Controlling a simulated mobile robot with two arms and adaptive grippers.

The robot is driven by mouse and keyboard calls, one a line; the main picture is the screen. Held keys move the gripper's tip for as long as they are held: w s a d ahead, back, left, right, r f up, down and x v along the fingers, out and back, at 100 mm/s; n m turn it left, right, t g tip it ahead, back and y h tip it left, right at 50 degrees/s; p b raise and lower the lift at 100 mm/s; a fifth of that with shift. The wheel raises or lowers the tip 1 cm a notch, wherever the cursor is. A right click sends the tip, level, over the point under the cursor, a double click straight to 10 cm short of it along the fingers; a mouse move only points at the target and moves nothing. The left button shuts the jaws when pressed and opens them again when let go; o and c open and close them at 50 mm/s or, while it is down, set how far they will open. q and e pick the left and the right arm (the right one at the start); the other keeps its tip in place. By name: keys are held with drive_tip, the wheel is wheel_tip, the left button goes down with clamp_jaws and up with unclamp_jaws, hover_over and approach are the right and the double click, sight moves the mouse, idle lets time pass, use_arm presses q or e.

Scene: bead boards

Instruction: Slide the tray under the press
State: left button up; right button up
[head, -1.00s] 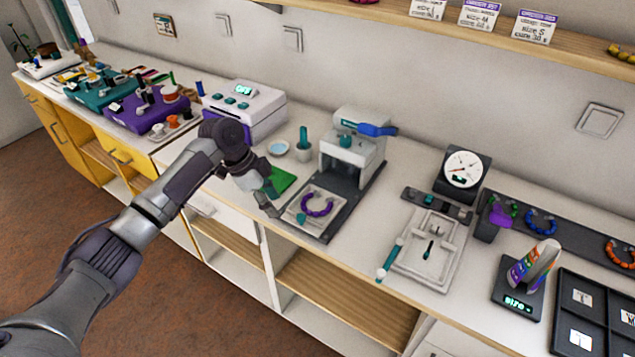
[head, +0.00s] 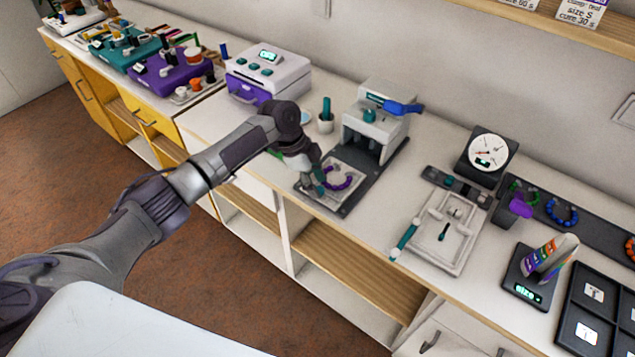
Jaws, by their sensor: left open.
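The white press (head: 378,118) with a blue lever (head: 403,107) stands on a dark base plate (head: 372,187). A light tray (head: 353,183) holding a purple beaded ring (head: 339,179) sits on the front part of that plate, in front of the press opening. My left gripper (head: 318,190) is open at the tray's left front side, close to the ring. It hides the tray's left part, and I cannot tell whether it touches the tray. My right gripper is not in view.
To the right are a white tool tray (head: 463,225), a dial gauge (head: 487,152) and a size stand (head: 526,275).

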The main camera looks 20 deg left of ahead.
use_arm(q)
drive_tip(key=shift+d+f, duration=0.15)
drive_tip(key=shift+f, duration=0.45)
clamp_jaws()
